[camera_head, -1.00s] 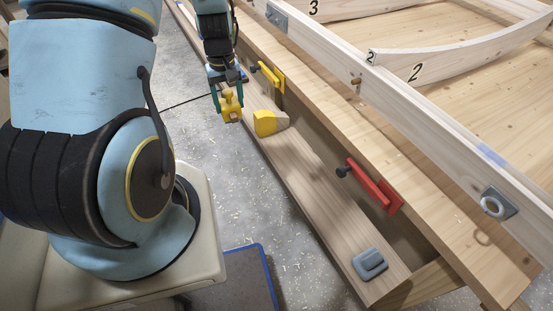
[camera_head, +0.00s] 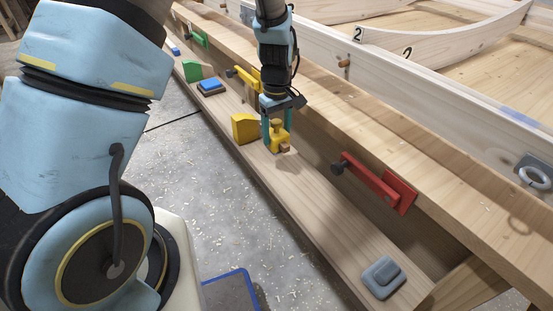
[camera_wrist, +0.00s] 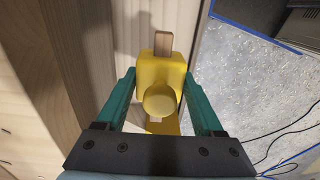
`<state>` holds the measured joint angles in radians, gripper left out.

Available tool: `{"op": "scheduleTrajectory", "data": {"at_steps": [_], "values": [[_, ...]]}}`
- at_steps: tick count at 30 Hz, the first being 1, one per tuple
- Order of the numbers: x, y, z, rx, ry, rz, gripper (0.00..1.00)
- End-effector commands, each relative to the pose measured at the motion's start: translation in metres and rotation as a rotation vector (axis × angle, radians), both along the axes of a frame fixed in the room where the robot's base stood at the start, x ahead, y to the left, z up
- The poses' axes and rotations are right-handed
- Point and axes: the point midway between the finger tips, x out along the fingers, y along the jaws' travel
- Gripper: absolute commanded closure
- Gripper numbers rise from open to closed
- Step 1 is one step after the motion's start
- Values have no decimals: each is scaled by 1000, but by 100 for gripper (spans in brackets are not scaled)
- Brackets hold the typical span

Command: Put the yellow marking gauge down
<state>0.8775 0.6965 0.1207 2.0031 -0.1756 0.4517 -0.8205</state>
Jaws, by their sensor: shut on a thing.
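The yellow marking gauge (camera_head: 277,139) is between the teal fingers of my gripper (camera_head: 277,132). It is over the long wooden shelf (camera_head: 322,210), with a shadow on the wood close by; I cannot tell whether it touches. In the wrist view the gauge (camera_wrist: 160,84) shows its yellow block, round knob and wooden stem end, with my gripper (camera_wrist: 162,92) shut on its sides. A yellow wedge-shaped block (camera_head: 245,128) stands on the shelf just left of the gauge.
A red clamp (camera_head: 376,182) and a yellow clamp (camera_head: 248,77) jut from the bench side. A grey block (camera_head: 383,277) lies at the near end of the shelf. A blue block (camera_head: 211,86) and a green block (camera_head: 193,70) stand farther along. Bare shelf lies between gauge and grey block.

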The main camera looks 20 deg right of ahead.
Motion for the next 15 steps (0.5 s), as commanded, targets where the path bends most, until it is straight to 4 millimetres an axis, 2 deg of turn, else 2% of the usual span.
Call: {"op": "scheduleTrajectory", "data": {"at_steps": [3, 10, 15], "values": [[0, 1, -21, 2, 2, 0, 100], [0, 0, -39, 0, 1, -1, 100], [0, 1, -63, 1, 1, -1, 100]]}}
